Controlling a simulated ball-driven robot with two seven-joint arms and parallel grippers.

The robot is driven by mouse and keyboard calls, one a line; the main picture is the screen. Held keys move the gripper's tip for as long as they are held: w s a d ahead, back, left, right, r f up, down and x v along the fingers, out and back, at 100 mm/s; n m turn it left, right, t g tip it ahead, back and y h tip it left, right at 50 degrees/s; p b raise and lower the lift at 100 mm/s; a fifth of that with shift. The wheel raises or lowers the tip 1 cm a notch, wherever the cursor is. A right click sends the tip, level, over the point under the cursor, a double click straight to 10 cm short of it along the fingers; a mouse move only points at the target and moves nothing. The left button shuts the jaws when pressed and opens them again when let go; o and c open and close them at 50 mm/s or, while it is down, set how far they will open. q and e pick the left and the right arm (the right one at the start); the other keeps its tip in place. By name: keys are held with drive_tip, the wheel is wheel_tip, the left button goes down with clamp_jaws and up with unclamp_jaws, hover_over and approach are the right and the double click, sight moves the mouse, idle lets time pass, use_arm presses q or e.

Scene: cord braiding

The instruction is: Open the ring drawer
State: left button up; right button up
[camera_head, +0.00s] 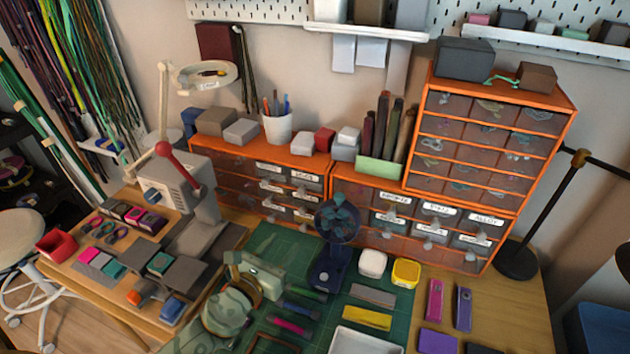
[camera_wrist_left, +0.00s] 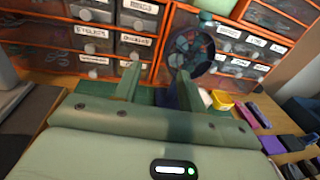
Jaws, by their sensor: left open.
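The orange drawer cabinets stand along the wall: a low left unit (camera_head: 240,166), a low right unit (camera_head: 350,245) and a taller upper unit (camera_head: 575,100). Their small clear-fronted drawers look shut. Several carry white labels, too small to read surely, so I cannot tell which is the ring drawer. My left gripper (camera_head: 258,277) is pale green, over the cutting mat, in front of the low left unit and apart from it. In the left wrist view its two fingers (camera_wrist_left: 158,85) are spread and empty, pointing towards the labelled drawers (camera_wrist_left: 92,34). My right gripper is not seen.
A dark blue fan (camera_head: 337,225) stands right of my left gripper, close before the drawers. A yellow tub (camera_head: 406,272), a white tray (camera_head: 365,341) and tools lie on the green mat (camera_head: 285,243). A grey machine (camera_head: 180,185) stands at left.

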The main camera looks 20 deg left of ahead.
use_arm(q)
drive_tip(key=a+n+y, duration=0.1)
drive_tip(key=a+y, duration=0.2)
drive_tip(key=b, duration=0.2)
approach(301, 192)
drive_tip(key=shift+t, duration=0.3)
drive_tip(key=w, duration=0.5)
drive_tip(key=w+f, duration=0.1)
drive_tip(key=w, duration=0.2)
drive_tip(key=shift+w+a, duration=0.3)
drive_tip(key=shift+a, duration=0.1)
drive_tip(key=shift+w+r, duration=0.15)
drive_tip(key=shift+w, duration=0.1)
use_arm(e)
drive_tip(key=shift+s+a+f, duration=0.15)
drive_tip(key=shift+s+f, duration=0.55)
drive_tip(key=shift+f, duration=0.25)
use_arm(q)
clamp_jaws()
